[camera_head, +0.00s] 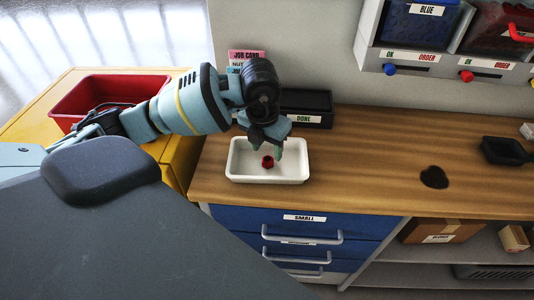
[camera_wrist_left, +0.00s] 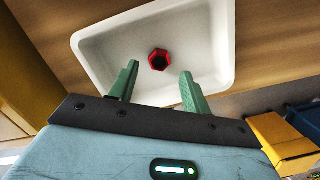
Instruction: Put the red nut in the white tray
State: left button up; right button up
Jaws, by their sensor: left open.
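The red nut (camera_head: 268,162) lies inside the white tray (camera_head: 240,172) on the wooden bench, near the tray's middle. In the left wrist view the red nut (camera_wrist_left: 158,60) rests on the floor of the white tray (camera_wrist_left: 222,50), apart from the fingers. My left gripper (camera_head: 279,150) is above the tray, pointing down. Its two green fingers (camera_wrist_left: 158,82) are spread apart with nothing between them. My right gripper is not in either view.
A black bin marked DONE (camera_head: 306,110) stands behind the tray. A red bin (camera_head: 100,92) sits on the yellow cabinet at left. The wooden bench (camera_head: 360,150) is clear right of the tray, up to a dark patch (camera_head: 434,177) and a black tray (camera_head: 503,150).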

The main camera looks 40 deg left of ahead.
aim_at(264, 165)
pick_arm(q)
notch_tip(264, 165, up, 8)
jog(key=s, duration=0.1)
jog(key=shift+r, duration=0.2)
